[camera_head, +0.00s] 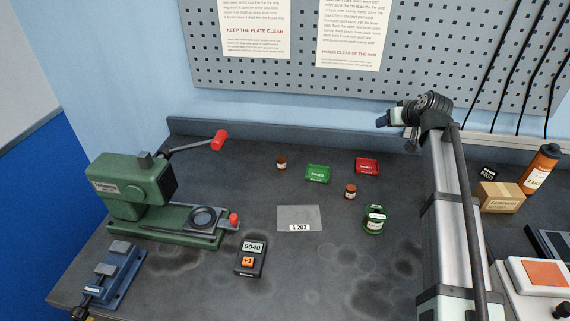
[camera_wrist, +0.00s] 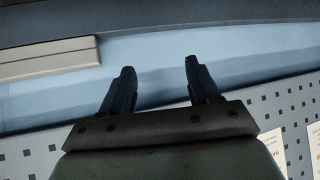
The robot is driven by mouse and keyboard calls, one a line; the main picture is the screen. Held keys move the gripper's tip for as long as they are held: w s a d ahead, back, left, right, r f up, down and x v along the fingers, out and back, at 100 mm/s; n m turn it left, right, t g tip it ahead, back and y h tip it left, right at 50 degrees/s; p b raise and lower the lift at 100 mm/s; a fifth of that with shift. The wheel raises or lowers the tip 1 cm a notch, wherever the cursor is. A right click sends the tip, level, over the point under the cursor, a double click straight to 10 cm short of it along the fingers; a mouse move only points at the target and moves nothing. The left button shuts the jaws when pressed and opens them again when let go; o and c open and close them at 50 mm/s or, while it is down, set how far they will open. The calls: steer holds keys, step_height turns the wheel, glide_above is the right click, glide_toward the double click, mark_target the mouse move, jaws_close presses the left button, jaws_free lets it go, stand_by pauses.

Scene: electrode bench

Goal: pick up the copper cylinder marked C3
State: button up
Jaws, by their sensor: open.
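Two small copper-brown cylinders stand upright on the dark bench in the head view. One cylinder (camera_head: 281,163) is behind and left of the green tray; the other cylinder (camera_head: 350,191) is between the green and red trays, nearer the front. Each has a pale label, but the marks are too small to read, so I cannot tell which is C3. My gripper (camera_head: 384,121) is raised high at the back right, apart from both cylinders. In the wrist view my gripper (camera_wrist: 158,72) is open with nothing between its fingers, and no cylinder shows there.
A green tray (camera_head: 317,174), a red tray (camera_head: 367,166) and a green round labelled item (camera_head: 374,225) are close to the cylinders. A grey plate (camera_head: 299,212) and a counter (camera_head: 251,258) lie in front. A green press (camera_head: 135,190) stands left, a cardboard box (camera_head: 499,198) right.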

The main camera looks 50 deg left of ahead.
steer(key=s+a+f+n+g+h, duration=0.1)
steer(key=s+a, duration=0.3)
steer(key=s, duration=0.5)
steer(key=s+a+f+n+g+h, duration=0.15)
steer(key=s+a, duration=0.25)
steer(key=s, duration=0.5)
steer(key=h, duration=0.2)
glide_toward(282, 159)
steer(key=shift+m, duration=0.55)
steer(key=x, duration=0.5)
steer(key=shift+w+a, duration=0.15)
steer(key=shift+w, duration=0.2)
steer(key=shift+s+x, duration=0.2)
steer(key=shift+x, duration=1.15)
steer(key=shift+s+x, duration=0.2)
steer(key=shift+x, duration=1.15)
jaws_close()
